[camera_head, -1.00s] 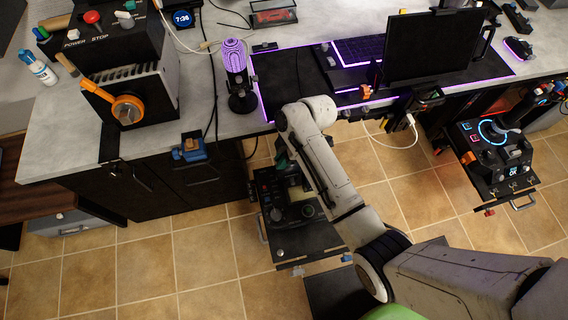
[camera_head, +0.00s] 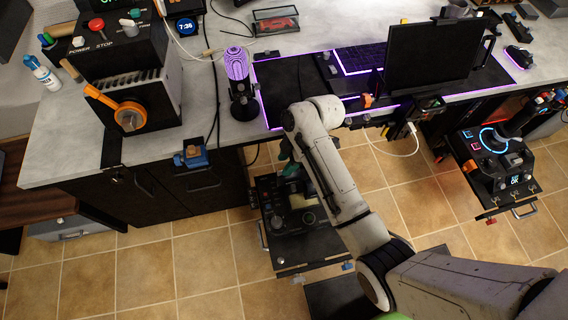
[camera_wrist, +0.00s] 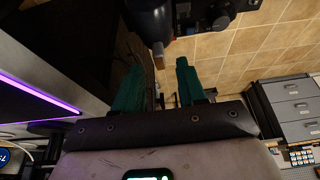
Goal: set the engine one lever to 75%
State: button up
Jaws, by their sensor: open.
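A black control panel (camera_head: 291,249) on a pulled-out shelf below the desk carries small knobs and controls, partly hidden by my arm. The engine one lever cannot be picked out, and its setting cannot be read. My gripper (camera_head: 284,157) is low beside the desk's front edge, over the far part of this panel, mostly hidden behind my arm.
The desk (camera_head: 215,100) holds a microphone (camera_head: 240,85), a monitor (camera_head: 430,52) and a box with an orange handle (camera_head: 128,117). Another control panel (camera_head: 492,165) stands at the right. Black cabinets (camera_head: 195,185) stand left of my gripper. Tiled floor (camera_head: 205,260) is open in front.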

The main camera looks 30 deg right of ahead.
jog(key=v, duration=0.8)
jog(key=s+d+f+m+h, duration=0.1)
jog(key=s+m+h, duration=0.1)
jog(key=s+m, duration=0.5)
jog(key=s+d+f+m+h, duration=0.1)
jog(key=s+m, duration=0.6)
jog(key=s, duration=1)
jog(key=shift+d+m+h, duration=0.25)
jog(key=shift+m+h, duration=0.15)
jog(key=shift+h, duration=0.4)
jog(key=shift+s+d, duration=0.1)
jog(key=shift+s, duration=0.05)
